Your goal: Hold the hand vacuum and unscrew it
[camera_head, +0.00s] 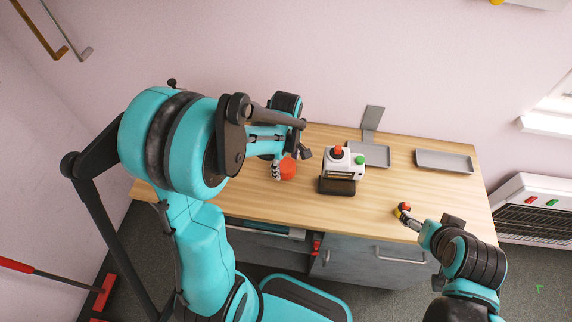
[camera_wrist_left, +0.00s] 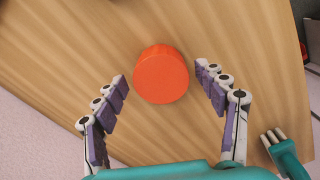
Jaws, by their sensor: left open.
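An orange-red round cylinder (camera_head: 288,170) stands on the wooden table below my left gripper (camera_head: 290,160). In the left wrist view the orange cylinder (camera_wrist_left: 161,75) lies between the two spread fingers of my left gripper (camera_wrist_left: 162,79), with gaps on both sides. My left gripper is open and empty. A white and dark device (camera_head: 341,172) with an orange knob and a green knob stands to the right; I cannot tell whether either thing is the hand vacuum. My right gripper (camera_head: 408,218) is over the table's front right, at a small red and yellow thing (camera_head: 403,209); its grip is unclear.
The wooden table (camera_head: 430,190) has free room at its right and middle. A grey tray (camera_head: 444,160) lies at the back right, and another grey tray with an upright plate (camera_head: 372,120) is behind the device. Grey drawers (camera_head: 370,264) are below the front edge.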

